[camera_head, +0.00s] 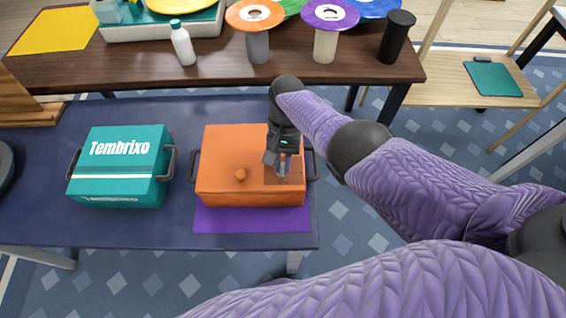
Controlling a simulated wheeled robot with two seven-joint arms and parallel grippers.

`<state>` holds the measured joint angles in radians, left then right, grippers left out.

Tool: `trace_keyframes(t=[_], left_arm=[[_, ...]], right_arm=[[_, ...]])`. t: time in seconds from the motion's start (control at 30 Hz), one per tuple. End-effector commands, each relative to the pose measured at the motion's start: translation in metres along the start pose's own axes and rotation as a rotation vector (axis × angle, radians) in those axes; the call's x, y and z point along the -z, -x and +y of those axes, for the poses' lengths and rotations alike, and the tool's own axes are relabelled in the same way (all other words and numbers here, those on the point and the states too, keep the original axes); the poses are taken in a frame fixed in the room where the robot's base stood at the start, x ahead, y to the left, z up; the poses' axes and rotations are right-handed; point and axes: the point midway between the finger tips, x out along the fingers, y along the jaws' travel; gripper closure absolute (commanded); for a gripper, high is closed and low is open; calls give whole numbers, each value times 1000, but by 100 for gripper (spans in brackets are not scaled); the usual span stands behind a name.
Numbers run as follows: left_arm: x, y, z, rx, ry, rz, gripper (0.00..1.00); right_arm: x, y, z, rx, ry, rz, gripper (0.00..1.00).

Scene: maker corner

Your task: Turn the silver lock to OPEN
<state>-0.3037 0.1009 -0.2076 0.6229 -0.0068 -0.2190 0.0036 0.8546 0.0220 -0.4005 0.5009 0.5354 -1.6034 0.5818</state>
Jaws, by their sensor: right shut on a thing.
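An orange box (218,150) with dark side handles sits on a purple mat (250,222) on the dark blue table. The silver lock (283,171) is on the right part of that same box, mostly covered by my gripper. My right gripper (282,162) reaches down from above and is shut on the silver lock. The lock's markings and its exact angle cannot be made out. My left gripper is not in view.
A teal box (120,170) marked Tembrixo stands left of the orange box. Behind is a brown table (130,68) with a white bottle (182,45), spools on stands and a black cylinder (396,38).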

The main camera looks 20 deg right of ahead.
Motion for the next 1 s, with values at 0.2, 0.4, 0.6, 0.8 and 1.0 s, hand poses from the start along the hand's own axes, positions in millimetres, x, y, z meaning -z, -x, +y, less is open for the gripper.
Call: trace_keyframes(t=[0.2, 0.4, 0.6, 0.8, 1.0], left_arm=[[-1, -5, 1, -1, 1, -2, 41], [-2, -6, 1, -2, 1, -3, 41], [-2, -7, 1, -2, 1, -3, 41], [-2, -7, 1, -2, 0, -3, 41], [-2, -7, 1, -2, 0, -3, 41]], right_arm=[[1, 0, -1, -38, 96, 4, 100], [0, 0, -2, -57, 143, 3, 100], [0, 0, -2, -64, 158, 4, 100], [0, 1, -2, -64, 159, 3, 100], [0, 0, -2, -64, 159, 3, 70]])
